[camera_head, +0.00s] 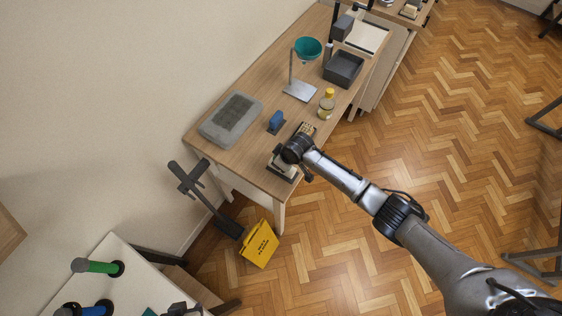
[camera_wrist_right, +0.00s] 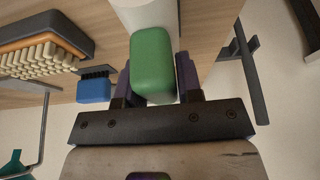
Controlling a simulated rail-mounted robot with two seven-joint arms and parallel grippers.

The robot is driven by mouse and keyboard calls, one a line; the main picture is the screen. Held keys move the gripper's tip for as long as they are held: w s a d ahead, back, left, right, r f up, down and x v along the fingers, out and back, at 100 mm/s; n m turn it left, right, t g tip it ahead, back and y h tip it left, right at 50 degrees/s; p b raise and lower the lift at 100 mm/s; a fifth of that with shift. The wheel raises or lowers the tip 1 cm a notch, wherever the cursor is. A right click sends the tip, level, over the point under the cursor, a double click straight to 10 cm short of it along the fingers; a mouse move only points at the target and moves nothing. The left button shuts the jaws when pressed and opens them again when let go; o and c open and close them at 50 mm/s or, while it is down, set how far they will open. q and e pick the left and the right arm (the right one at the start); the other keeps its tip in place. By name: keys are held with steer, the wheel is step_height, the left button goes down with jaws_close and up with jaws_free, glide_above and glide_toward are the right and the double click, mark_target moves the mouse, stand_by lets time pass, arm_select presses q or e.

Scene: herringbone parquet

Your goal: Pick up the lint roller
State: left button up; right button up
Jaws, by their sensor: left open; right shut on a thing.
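The lint roller shows in the right wrist view as a green handle (camera_wrist_right: 152,58) with a white roll (camera_wrist_right: 148,14) beyond it. My right gripper (camera_wrist_right: 156,78) is shut on the green handle, one finger on each side. In the head view my right arm reaches to the near end of the wooden table, and its wrist covers most of the gripper and the roller. I cannot tell whether the roller touches the tabletop. My left gripper (camera_head: 181,308) shows only partly at the bottom edge of the head view, open, by the white table.
A bristle brush (camera_wrist_right: 42,50) and a blue brush (camera_wrist_right: 94,88) lie close by. The wooden table also holds a grey tray (camera_head: 213,132), a yellow-capped jar (camera_head: 326,107), a funnel stand (camera_head: 300,91) and a dark bin (camera_head: 343,69). A yellow sign (camera_head: 259,245) stands below.

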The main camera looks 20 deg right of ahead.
step_height(320, 180, up, 3)
steer(key=s+d+r, duration=0.7)
steer(key=s, duration=0.2)
steer(key=shift+d, duration=0.3)
